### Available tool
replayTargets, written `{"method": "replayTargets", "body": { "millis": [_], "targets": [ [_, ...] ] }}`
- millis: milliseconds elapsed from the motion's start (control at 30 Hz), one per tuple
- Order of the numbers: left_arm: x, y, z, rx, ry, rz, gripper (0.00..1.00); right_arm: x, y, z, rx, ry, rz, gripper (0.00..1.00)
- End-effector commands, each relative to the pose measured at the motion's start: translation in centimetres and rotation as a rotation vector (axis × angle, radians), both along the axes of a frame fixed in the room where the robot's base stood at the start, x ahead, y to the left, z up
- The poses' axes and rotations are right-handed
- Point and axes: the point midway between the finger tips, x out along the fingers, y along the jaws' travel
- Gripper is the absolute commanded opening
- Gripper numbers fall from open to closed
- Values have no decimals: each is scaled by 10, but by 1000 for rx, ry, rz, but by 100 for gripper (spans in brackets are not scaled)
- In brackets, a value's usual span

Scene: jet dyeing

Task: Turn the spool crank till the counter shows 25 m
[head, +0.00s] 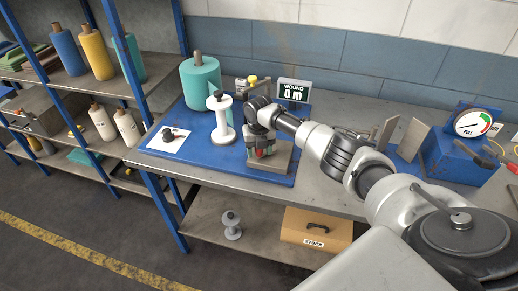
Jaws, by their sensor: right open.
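The counter (294,91) stands at the back of the blue mat (190,165) and reads "WOUND 0 m". A grey winding device (283,157) sits at the mat's right front. My right gripper (262,152) points down over this device. It is open, its fingers close around or beside a small red part that may be the crank's knob. The gripper hides most of the crank, so I cannot tell if they touch. A white empty spool (222,120) stands upright just left of the gripper. A large teal yarn cone (200,82) stands behind it. My left gripper is out of view.
A white card (163,139) with a dark part on it lies at the mat's left. A blue pull tester (462,155) with a dial stands at right. A "STOCK" box (317,232) and a grey spool (231,226) are on the lower shelf. A rack with yarn cones stands left.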

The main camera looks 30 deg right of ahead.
Motion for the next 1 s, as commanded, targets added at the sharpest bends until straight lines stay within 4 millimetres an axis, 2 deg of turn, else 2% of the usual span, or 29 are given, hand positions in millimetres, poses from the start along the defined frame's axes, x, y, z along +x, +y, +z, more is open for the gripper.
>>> {"method": "replayTargets", "body": {
  "millis": [33, 367, 667, 1000],
  "targets": [
    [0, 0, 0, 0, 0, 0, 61, 0, 0, 0, 0, 0, 0, 55],
    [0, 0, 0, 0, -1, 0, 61, 0, 0, 0, 0, 0, 0, 6],
    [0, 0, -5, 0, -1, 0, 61, 2, 0, -1, 2, -1, -40, 6],
    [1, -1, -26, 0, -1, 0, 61, 16, 0, -2, 2, -2, -264, 6]
  ]
}}
